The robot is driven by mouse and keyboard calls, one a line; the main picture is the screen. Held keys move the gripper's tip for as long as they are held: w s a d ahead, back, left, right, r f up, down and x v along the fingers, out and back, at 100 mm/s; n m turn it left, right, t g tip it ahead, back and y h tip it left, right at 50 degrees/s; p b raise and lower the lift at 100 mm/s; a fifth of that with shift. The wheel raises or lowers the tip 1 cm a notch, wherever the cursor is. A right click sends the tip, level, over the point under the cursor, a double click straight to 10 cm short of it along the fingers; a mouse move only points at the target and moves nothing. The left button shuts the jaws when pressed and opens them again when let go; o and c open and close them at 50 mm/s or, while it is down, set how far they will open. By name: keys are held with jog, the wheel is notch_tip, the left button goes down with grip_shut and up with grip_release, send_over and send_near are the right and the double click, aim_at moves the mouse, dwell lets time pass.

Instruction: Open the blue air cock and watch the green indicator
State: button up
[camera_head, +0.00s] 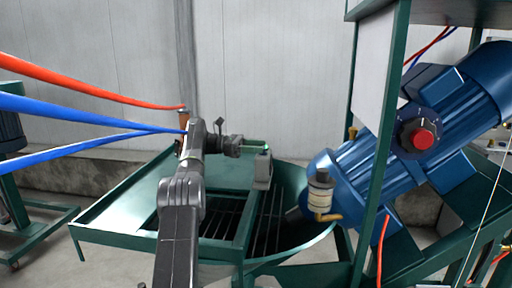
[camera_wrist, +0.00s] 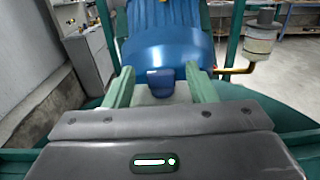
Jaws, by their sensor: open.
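My gripper (camera_head: 262,149) is at the end of my arm, above a pale grey block (camera_head: 262,172) on the green frame. In the wrist view its two green fingers (camera_wrist: 162,86) are open. A small dark blue piece (camera_wrist: 160,82), which looks like the blue air cock, shows between the fingers, with a visible gap on each side. In the head view I cannot make this piece out clearly. A lit green-and-white mark (camera_wrist: 155,162) shows on the dark body of my gripper. I cannot pick out a separate green indicator lamp.
A large blue motor (camera_head: 345,160) with a red button (camera_head: 422,138) stands on the right, behind a green post (camera_head: 384,150). A canister with a brass elbow (camera_head: 320,190) is on its near side. Red (camera_head: 90,88) and blue (camera_head: 80,110) hoses cross the left.

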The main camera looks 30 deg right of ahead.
notch_tip(320, 180, up, 10)
jog(key=p, duration=0.9)
jog(key=shift+p, duration=0.35)
jog(key=shift+f, duration=0.1)
notch_tip(320, 180, down, 10)
jog(key=b, duration=1)
jog(key=shift+f+b, duration=0.35)
jog(key=shift+f, duration=0.05)
jog(key=shift+r+b, duration=0.15)
jog(key=shift+b, duration=0.3)
jog(key=shift+s+r+n+t+h+b, duration=0.1)
jog(key=shift+s+n+t+h+b, duration=0.1)
jog(key=shift+n+t+h+b, duration=0.5)
jog(key=shift+b, duration=0.55)
